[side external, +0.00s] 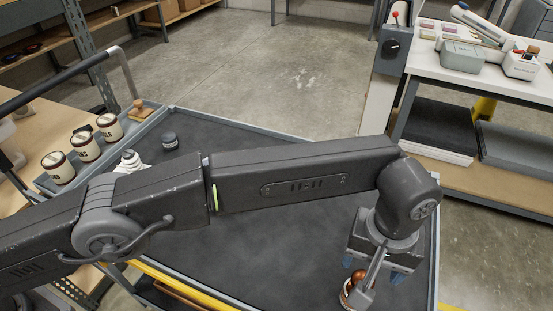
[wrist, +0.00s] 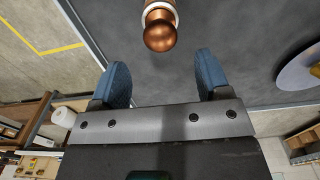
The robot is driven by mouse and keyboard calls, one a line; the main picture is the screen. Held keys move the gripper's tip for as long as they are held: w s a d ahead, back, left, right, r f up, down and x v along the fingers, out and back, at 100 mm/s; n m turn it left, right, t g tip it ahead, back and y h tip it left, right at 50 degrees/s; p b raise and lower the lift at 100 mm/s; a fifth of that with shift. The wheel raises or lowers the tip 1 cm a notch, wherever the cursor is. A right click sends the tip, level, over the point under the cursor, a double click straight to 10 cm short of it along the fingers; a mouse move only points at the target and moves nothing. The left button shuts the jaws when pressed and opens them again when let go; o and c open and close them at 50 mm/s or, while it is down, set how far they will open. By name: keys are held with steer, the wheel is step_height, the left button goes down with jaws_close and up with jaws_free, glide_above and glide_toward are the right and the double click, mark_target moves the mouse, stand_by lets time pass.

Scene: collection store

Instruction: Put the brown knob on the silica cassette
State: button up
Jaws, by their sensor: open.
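The brown knob (wrist: 160,32) is glossy and copper-brown, and a pale ring shows behind it at the top edge of the wrist view. In the side external view it shows (side external: 356,277) near the bottom edge, partly hidden behind a grey part of my arm. My gripper (wrist: 162,74) is open, with its blue fingertips apart and nothing between them. The knob lies just beyond the fingertips, roughly centred on the gap. In the side external view my gripper (side external: 378,269) is low over the right part of the dark table. I cannot make out which thing is the silica cassette.
Several white jars with brown rims (side external: 84,146) stand at the left, near a wooden-handled stamp (side external: 139,108). A small dark jar (side external: 170,140) is on the dark table (side external: 270,245). A pale disc (wrist: 298,72) shows at the wrist view's right edge. The table's middle is bare.

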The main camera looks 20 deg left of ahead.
steer(key=w+a+r+t+h, duration=0.1)
steer(key=w+a+r, duration=0.3)
steer(key=a+r, duration=0.45)
steer(key=w+a+r+t, duration=0.1)
steer(key=w+a+r, duration=0.2)
steer(key=a+r, duration=0.55)
steer(key=s+a+r+t, duration=0.1)
steer(key=s+a+r, duration=0.15)
steer(key=a, duration=0.65)
steer(key=s+a+r, duration=0.2)
steer(key=s+a, duration=0.1)
steer(key=a, duration=0.5)
steer(key=s+a+f+t, duration=0.1)
steer(key=s+a+f, duration=0.2)
steer(key=s+a, duration=0.4)
steer(key=s+a+f+t+y, duration=0.1)
steer(key=s+a+f, duration=0.3)
steer(key=s+a, duration=0.3)
steer(key=shift+s+f+t, duration=0.15)
steer(key=shift+s+t, duration=0.15)
steer(key=shift+s, duration=0.3)
